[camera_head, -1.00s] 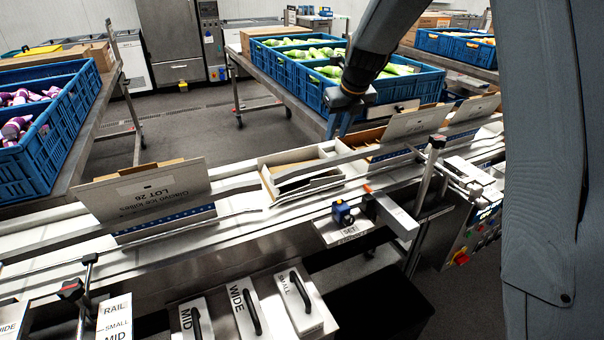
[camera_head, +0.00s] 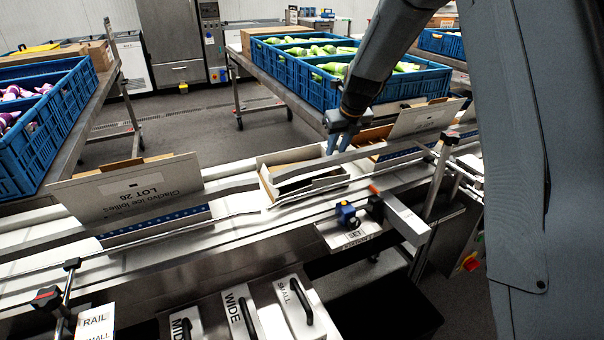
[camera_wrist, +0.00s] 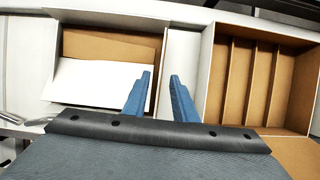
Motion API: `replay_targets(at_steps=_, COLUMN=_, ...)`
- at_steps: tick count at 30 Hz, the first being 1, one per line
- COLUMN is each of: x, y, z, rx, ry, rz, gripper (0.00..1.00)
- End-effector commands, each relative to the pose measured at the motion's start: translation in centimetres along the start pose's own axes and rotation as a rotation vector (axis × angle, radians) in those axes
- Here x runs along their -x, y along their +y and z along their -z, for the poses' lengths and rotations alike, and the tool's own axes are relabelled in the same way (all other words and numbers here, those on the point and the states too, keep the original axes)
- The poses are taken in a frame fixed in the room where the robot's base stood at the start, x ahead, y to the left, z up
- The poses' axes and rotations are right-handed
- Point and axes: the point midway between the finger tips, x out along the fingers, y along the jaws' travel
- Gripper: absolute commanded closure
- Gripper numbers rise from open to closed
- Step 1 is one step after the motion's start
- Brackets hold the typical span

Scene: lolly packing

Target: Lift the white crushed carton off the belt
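The white crushed carton (camera_head: 264,178) sits on the belt in the middle of the head view, its front wall bent and sagging. In the wrist view the carton (camera_wrist: 57,45) is at the left, with a brown inside and a white flap folded in. My gripper (camera_head: 336,150) points down at the carton's right end. In the wrist view my gripper (camera_wrist: 161,72) is open and empty. Its left finger overlaps the carton's right side; its right finger is over the pale strip beside it. I cannot tell whether the fingers are above the wall or astride it.
A divided carton (camera_wrist: 209,65) stands close to the right. Metal guide rails (camera_head: 225,187) run along the belt.

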Motion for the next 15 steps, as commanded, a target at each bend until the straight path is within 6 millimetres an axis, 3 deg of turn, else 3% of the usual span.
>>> replay_targets(at_steps=6, x=-2.5, y=0.0, z=0.1, rx=0.003, ry=0.001, rz=0.000, gripper=0.75)
replay_targets(at_steps=15, x=-2.9, y=0.1, z=0.0, rx=0.003, ry=-0.001, rz=0.000, gripper=0.75)
